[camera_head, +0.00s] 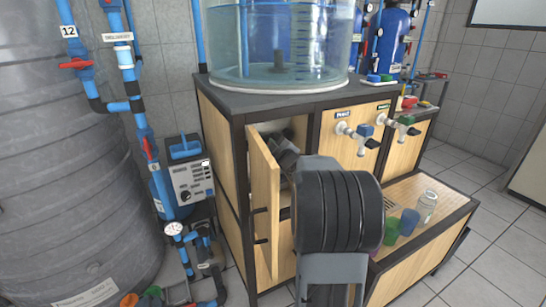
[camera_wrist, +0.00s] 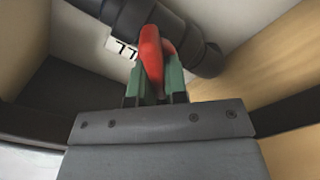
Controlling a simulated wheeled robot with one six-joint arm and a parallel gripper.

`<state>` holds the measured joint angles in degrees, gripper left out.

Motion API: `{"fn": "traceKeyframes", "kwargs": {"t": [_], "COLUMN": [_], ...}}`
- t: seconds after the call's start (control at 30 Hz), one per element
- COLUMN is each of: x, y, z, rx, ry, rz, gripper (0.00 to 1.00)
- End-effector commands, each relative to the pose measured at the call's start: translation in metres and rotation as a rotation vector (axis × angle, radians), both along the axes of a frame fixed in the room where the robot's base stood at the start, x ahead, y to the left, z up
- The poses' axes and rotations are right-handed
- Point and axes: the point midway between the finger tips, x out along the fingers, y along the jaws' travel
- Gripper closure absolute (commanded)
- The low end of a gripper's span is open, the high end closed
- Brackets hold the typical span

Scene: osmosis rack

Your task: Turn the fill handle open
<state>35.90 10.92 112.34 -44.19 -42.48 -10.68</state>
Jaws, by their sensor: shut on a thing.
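In the wrist view a red handle (camera_wrist: 151,52) sits on a dark grey pipe valve (camera_wrist: 195,45) inside the cabinet. My gripper (camera_wrist: 157,82) has its green fingers shut on the red handle. The handle points up in the picture, across the pipe. A white label (camera_wrist: 124,48) reading "77" shows behind it, partly hidden. In the head view my arm reaches into the open cabinet compartment and hides the handle and most of my gripper. Part of the dark pipe (camera_head: 283,141) shows inside the compartment.
The cabinet door (camera_head: 263,195) stands open left of my arm. A clear water tank (camera_head: 285,45) stands on the cabinet. Taps with blue (camera_head: 365,130) and green handles are on the front right. Several cups and a jar (camera_head: 427,205) stand on the low shelf.

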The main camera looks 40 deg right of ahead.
Motion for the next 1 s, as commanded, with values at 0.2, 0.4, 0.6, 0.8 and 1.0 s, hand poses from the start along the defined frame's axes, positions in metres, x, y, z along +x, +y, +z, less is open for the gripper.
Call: {"fn": "traceKeyframes", "kwargs": {"t": [0.2, 0.4, 0.6, 0.8, 1.0], "x": [0.0003, 0.0006, 0.0006, 0.0007, 0.0008], "y": [0.0023, 0.0035, 0.0042, 0.0046, 0.0045], "z": [-0.0087, -0.0105, -0.0114, -0.0121, -0.0120], "rx": [-0.206, -0.388, -0.544, -0.662, -0.736], "ry": [0.026, 0.052, 0.074, 0.090, 0.102], "rz": [0.001, 0.000, 0.000, 0.000, 0.000], "gripper": [1.00, 1.00, 1.00, 1.00, 1.00]}}
